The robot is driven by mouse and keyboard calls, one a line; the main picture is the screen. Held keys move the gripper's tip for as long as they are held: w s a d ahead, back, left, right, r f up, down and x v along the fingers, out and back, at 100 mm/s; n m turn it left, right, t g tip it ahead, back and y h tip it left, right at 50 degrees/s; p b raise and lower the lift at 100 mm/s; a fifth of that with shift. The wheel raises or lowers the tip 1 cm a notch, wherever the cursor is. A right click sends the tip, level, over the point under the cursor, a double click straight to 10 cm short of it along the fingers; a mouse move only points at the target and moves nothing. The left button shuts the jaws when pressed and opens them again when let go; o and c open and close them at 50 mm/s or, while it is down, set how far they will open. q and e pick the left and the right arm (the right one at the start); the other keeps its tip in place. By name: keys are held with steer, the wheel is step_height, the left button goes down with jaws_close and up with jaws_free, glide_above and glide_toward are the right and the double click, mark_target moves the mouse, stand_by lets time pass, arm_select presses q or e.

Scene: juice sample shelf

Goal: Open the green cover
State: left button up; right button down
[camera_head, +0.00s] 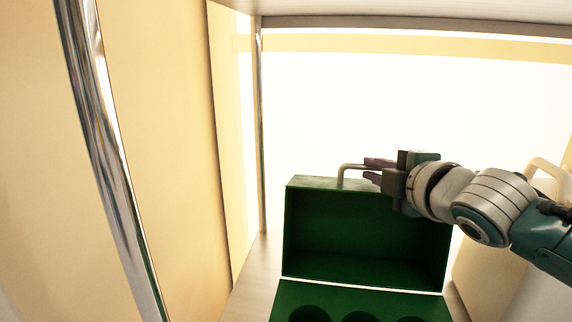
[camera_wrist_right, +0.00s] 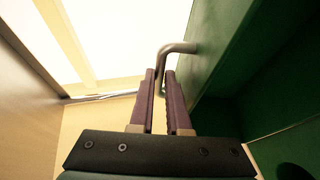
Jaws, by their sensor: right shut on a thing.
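The green cover (camera_head: 365,235) stands raised at the back of the green base (camera_head: 290,292) in the head view, its hollow inside facing me. The base below shows round holes along the bottom edge of the picture. A grey bent handle (camera_head: 346,168) rises from the cover's top edge. My right gripper (camera_head: 371,170) is shut on this handle. In the right wrist view the handle (camera_wrist_right: 178,47) runs from the green cover (camera_wrist_right: 218,60) down between the two purple fingers. My left gripper is not in view.
A chrome post (camera_head: 105,150) stands at the left, and a thinner post (camera_head: 261,130) rises behind it. A shelf board (camera_head: 420,22) crosses above the cover. Open shelf surface (camera_head: 250,275) shows left of the box.

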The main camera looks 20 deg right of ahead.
stand_by(0.4)
steer(key=shift+a, duration=0.1)
steer(key=shift+s+a+b, duration=0.25)
steer(key=shift+s+b, duration=0.05)
steer(key=s, duration=0.1)
steer(key=s+a+r+p, duration=0.1)
steer(key=s+t, duration=0.1)
steer(key=shift+s+a+r, duration=0.1)
steer(key=shift+a+r, duration=0.05)
steer(key=shift+a, duration=0.2)
